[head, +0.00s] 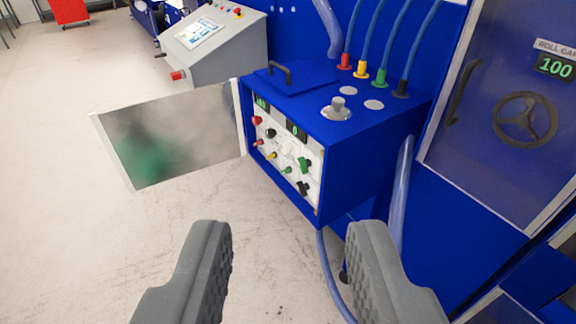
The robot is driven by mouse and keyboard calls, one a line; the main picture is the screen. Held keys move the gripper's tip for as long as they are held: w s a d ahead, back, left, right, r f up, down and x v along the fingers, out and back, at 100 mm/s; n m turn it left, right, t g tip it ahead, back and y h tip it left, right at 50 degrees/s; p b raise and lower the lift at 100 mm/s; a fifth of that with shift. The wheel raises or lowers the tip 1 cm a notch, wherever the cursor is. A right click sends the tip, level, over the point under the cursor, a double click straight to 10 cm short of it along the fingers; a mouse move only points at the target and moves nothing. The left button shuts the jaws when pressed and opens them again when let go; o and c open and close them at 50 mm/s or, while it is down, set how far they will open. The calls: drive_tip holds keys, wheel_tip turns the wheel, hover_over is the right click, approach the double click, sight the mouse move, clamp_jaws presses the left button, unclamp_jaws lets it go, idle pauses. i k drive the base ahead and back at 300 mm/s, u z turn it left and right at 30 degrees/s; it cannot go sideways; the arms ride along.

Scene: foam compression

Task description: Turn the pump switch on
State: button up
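A blue pump cabinet (375,131) stands at the middle right, its front door (172,137) swung open to the left. A white control panel (286,148) shows inside, with small red, black, yellow and green knobs and switches and two small displays. A green switch (304,164) and a black switch (303,187) sit on the panel's right side. I cannot tell which one is the pump switch. My gripper (289,270) is open and empty in the foreground, its two grey fingers wide apart, below and in front of the panel and apart from it.
Blue hoses with coloured fittings (361,70) rise from the cabinet top. A grey console (213,45) stands behind. At right is a blue machine door with a handwheel (525,118) and a display reading 100. Clear hoses hang beside the cabinet. The floor (60,240) at left is clear.

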sight(304, 164)
drive_tip(key=i, duration=0.95)
drive_tip(key=z, duration=0.05)
